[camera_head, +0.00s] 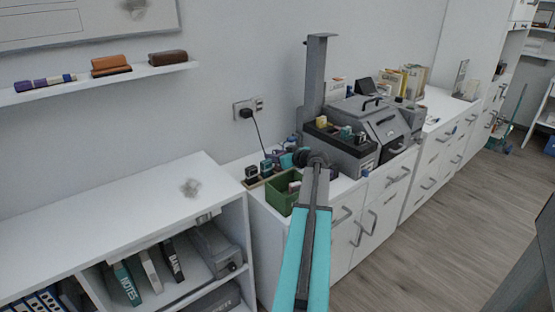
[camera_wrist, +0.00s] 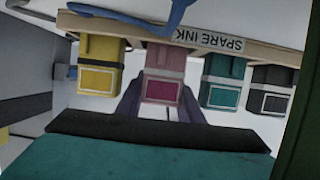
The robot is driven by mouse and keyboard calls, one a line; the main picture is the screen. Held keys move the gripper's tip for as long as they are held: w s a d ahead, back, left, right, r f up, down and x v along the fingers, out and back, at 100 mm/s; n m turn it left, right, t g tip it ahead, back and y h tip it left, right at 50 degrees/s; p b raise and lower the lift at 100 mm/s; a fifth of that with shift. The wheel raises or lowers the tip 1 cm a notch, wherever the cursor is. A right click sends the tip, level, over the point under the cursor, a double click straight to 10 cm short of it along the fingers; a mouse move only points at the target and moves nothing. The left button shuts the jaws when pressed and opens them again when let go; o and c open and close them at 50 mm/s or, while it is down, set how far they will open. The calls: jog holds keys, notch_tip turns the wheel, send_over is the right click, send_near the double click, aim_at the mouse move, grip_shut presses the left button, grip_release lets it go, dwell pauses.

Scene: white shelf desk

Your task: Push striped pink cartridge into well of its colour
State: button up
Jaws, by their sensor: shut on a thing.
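In the wrist view, the pink cartridge (camera_wrist: 163,88) has a darker magenta label in a pale frame; I cannot make out stripes. It stands in the wooden spare-ink rack (camera_wrist: 258,48), between a yellow cartridge (camera_wrist: 98,78) and a teal one (camera_wrist: 220,92). My gripper (camera_wrist: 160,98) is shut on the pink cartridge, one finger on each side. In the head view, my arm mostly hides the gripper and the pink cartridge. The grey printer (camera_head: 350,157) stands to the right, with a dark open tray holding several coloured cartridges (camera_head: 345,131); the pink well is not distinguishable.
A black cartridge (camera_wrist: 271,92) stands at the rack's other end. A green bin (camera_head: 281,199) stands close in front of the rack. A tall grey column (camera_head: 315,75) rises behind the printer. A plug and cable (camera_head: 246,113) are on the wall.

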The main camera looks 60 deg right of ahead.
notch_tip(320, 180, up, 10)
jog(key=shift+p, duration=0.3)
dwell(0.3)
jog(key=shift+f, duration=0.1)
dwell(0.7)
